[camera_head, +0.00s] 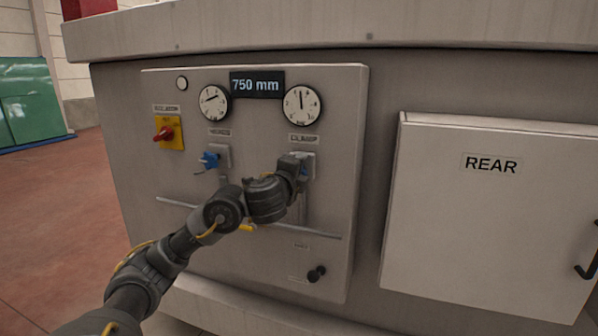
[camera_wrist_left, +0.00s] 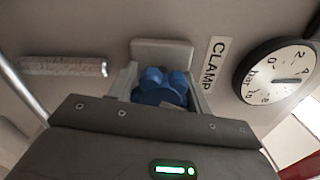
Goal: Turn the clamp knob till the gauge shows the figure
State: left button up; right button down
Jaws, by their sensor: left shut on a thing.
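The clamp knob is a blue lobed knob (camera_wrist_left: 160,88) below the CLAMP label (camera_head: 303,139). My left gripper (camera_head: 299,168) is shut on this knob and hides most of it in the head view. In the left wrist view its two fingers stand on either side of the knob. The clamp gauge (camera_head: 302,104) is a round white dial with a black rim above the label, its needle pointing near straight up. It also shows in the left wrist view (camera_wrist_left: 277,80), rotated. The dark display (camera_head: 257,85) reads 750 mm. My right gripper is not in view.
Another blue knob (camera_head: 209,160) and a second gauge (camera_head: 214,102) are on the panel's left side. A red switch on a yellow plate (camera_head: 169,133) is farther left. A rail (camera_head: 325,235) runs beneath the knobs. A black knob (camera_head: 316,274) sits lower right, and a REAR door (camera_head: 490,215) stands right.

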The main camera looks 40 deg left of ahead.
pick_arm(q)
jog(key=shift+f+m, duration=0.1)
jog(key=shift+m, duration=0.4)
jog(key=o, duration=1)
jog(key=shift+s+d+r+p, duration=0.2)
jog(key=shift+s+p, duration=0.2)
jog(key=shift+s, duration=0.05)
jog(key=p+v, duration=0.4)
jog(key=v, duration=0.5)
jog(key=shift+s+d+f, duration=0.1)
jog(key=shift+s+f, duration=0.05)
jog(key=shift+s, duration=0.25)
